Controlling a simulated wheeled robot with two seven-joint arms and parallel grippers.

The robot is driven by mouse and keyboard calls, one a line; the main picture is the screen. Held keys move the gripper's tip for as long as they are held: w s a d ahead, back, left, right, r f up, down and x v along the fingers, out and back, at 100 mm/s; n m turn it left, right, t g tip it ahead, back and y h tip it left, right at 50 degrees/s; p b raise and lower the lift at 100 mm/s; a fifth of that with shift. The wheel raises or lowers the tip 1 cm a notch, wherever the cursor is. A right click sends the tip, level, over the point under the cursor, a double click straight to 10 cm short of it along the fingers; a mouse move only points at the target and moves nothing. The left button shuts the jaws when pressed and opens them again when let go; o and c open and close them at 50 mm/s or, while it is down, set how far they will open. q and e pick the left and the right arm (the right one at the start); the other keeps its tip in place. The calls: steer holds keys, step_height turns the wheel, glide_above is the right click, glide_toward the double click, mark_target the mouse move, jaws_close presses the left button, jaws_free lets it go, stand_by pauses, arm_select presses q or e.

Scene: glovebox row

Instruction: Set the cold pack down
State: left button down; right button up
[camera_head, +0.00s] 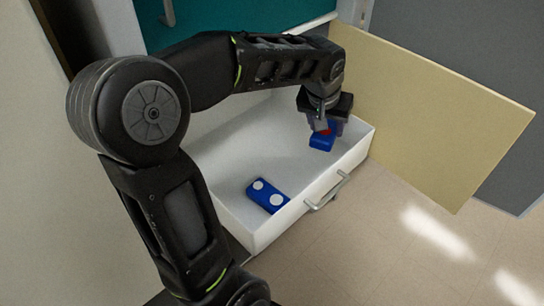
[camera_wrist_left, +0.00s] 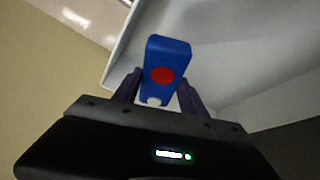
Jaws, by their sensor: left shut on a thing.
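The cold pack, a blue block with a red dot (camera_head: 321,142), is held by my left gripper (camera_head: 328,124) over the right end of a white drawer (camera_head: 232,136). In the left wrist view the blue pack (camera_wrist_left: 168,55) stands between the two fingers of my left gripper (camera_wrist_left: 160,92), its red dot and part of a white dot facing the camera. The gripper is shut on it. I cannot tell if the pack touches the drawer floor. My right gripper is not in view.
A second blue pack with two white dots (camera_head: 267,195) lies in the drawer near its front left. The drawer is pulled out, with a metal handle (camera_head: 327,192) on its front. A tan door panel (camera_head: 440,115) stands open close on the right. The drawer floor between the packs is clear.

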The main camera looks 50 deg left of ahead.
arm_select(q)
step_height(320, 180, down, 4)
steer(key=shift+f+b, duration=0.1)
steer(key=shift+b, duration=0.7)
steer(key=shift+f, duration=0.35)
steer(key=shift+f+b, duration=1.05)
steer(key=shift+f, duration=1.45)
steer(key=shift+f, duration=0.15)
steer(key=c, duration=0.6)
jaws_free()
